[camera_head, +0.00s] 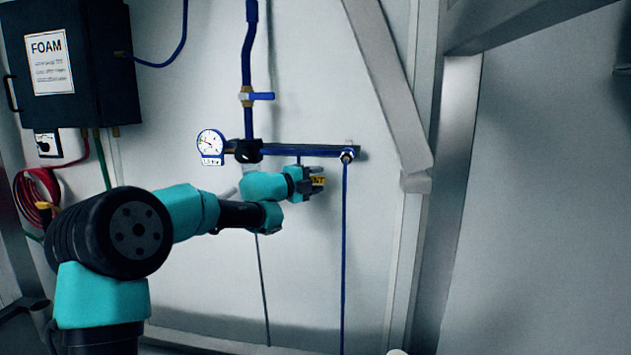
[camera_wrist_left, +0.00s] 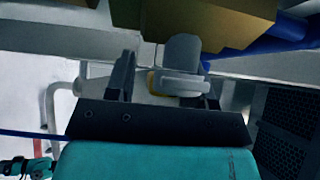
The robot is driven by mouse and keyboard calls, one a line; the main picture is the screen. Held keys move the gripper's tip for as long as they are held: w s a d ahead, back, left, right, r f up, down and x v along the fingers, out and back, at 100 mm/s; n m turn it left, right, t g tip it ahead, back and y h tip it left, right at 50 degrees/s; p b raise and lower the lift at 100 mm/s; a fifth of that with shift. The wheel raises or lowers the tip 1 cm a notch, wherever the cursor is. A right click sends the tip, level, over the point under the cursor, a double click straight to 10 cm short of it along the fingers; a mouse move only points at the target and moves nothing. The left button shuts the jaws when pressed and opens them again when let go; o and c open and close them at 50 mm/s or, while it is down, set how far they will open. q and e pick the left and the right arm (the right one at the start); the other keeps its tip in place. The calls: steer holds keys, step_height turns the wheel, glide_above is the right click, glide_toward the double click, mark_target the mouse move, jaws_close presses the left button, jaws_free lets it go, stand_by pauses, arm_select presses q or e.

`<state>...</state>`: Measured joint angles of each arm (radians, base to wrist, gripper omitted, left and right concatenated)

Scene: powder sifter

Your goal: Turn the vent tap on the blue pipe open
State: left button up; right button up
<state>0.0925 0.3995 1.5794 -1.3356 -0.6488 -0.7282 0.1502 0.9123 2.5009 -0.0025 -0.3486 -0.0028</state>
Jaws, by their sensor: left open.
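The blue pipe (camera_head: 310,149) runs level along the wall, with a vertical run (camera_head: 248,55) above. A brass tap with a blue lever (camera_head: 263,96) sits on the vertical run, its lever pointing right across the pipe. My left gripper (camera_head: 318,182) is open just below the level pipe, beside a small yellow marked piece (camera_head: 318,181). The gripper and arm hide most of what is there. In the left wrist view a brass block (camera_wrist_left: 200,20) lies just beyond the fingers, with blue parts (camera_wrist_left: 282,38) beside it. Contact cannot be told. My right gripper is not in view.
A round gauge (camera_head: 210,142) stands left of the level pipe. A black FOAM box (camera_head: 105,60) and a red coiled hose (camera_head: 32,195) are at the left. A thin blue line (camera_head: 344,250) hangs right of the gripper. Grey frame beams (camera_head: 385,80) stand farther right.

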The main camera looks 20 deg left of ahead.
arm_select(q)
jaws_close()
stand_by(0.3)
stand_by(0.3)
